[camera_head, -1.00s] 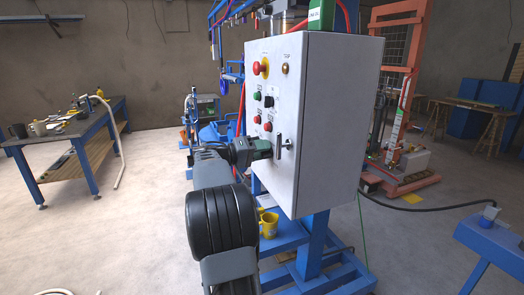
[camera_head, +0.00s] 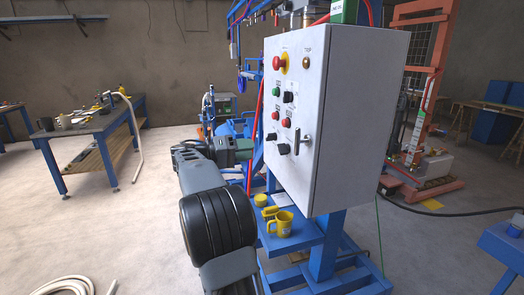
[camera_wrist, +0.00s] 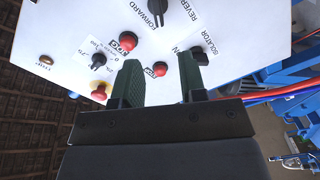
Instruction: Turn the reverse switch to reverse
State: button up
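The reverse switch (camera_wrist: 157,8) is a black knob at the top edge of the wrist view, on a white plate marked FORWARD and REVERSE. Part of it is cut off, so its setting is unclear. In the head view the white control box (camera_head: 352,115) has several black knobs low on its front; their labels are unreadable there. My gripper (camera_wrist: 160,75) is open, its two green-grey fingers apart and empty. In the head view my gripper (camera_head: 238,150) is left of the box front, with a gap to the knobs.
A red emergency button (camera_head: 279,63) is at the box's upper left. A black isolator knob (camera_wrist: 200,56) shows behind a finger.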

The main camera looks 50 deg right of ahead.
jog(key=shift+v, duration=1.55)
